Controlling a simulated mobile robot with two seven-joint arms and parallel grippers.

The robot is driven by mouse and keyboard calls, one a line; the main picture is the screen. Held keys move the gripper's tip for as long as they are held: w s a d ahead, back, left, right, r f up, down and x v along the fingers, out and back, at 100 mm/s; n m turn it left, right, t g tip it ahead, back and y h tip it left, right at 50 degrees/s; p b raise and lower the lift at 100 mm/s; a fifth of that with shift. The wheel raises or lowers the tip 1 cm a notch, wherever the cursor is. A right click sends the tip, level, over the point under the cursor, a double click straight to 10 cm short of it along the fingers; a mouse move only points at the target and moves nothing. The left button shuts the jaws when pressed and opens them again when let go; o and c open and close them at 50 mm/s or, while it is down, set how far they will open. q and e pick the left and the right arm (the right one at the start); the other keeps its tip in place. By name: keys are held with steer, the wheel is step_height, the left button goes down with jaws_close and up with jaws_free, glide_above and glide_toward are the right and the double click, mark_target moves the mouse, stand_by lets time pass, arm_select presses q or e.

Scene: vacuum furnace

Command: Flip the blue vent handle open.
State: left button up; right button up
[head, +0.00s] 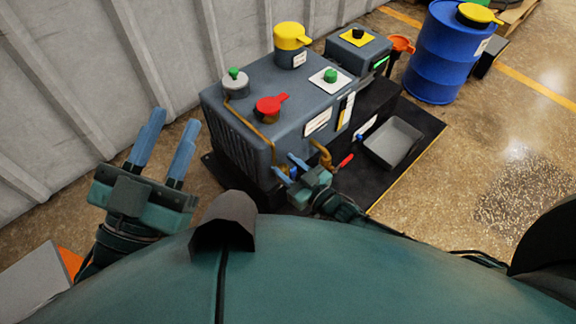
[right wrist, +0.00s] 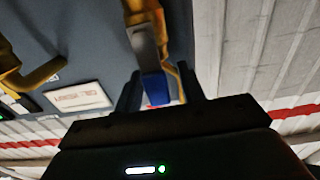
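The blue vent handle (right wrist: 156,90) shows in the right wrist view as a blue grip on a grey metal lever, below a brass valve (right wrist: 135,8). It lies between the fingers of my right gripper (right wrist: 160,88), with a gap visible on each side. My right gripper is open. In the head view my right gripper (head: 291,168) is at the front lower part of the grey furnace unit (head: 240,135), beside its brass pipes; the handle is hard to tell from the bluish fingers there. My left gripper (head: 166,145) is open and empty, left of the unit.
A red-handled valve (head: 345,160) is just right of my right gripper, near a grey tray (head: 393,143). A red knob (head: 268,108) and a yellow cap (head: 290,37) are on the unit's top. A blue drum (head: 440,55) stands at the back right. The right floor is mostly clear.

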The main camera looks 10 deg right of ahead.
mark_target(294, 172)
arm_select(q)
steer(key=shift+r+h, duration=0.15)
steer(key=shift+h, duration=0.15)
arm_select(e)
steer(key=shift+s+d, duration=0.2)
steer(key=p+v, duration=0.2)
steer(key=v, duration=0.2)
steer(key=shift+s+d+r, duration=0.15)
steer(key=shift+s, duration=0.1)
arm_select(q)
steer(key=f+y+p, duration=0.1)
steer(key=s+f+n+g+y+p, duration=0.1)
steer(key=f, duration=0.1)
steer(key=shift+n+y, duration=0.3)
arm_select(e)
steer(key=v, duration=0.8)
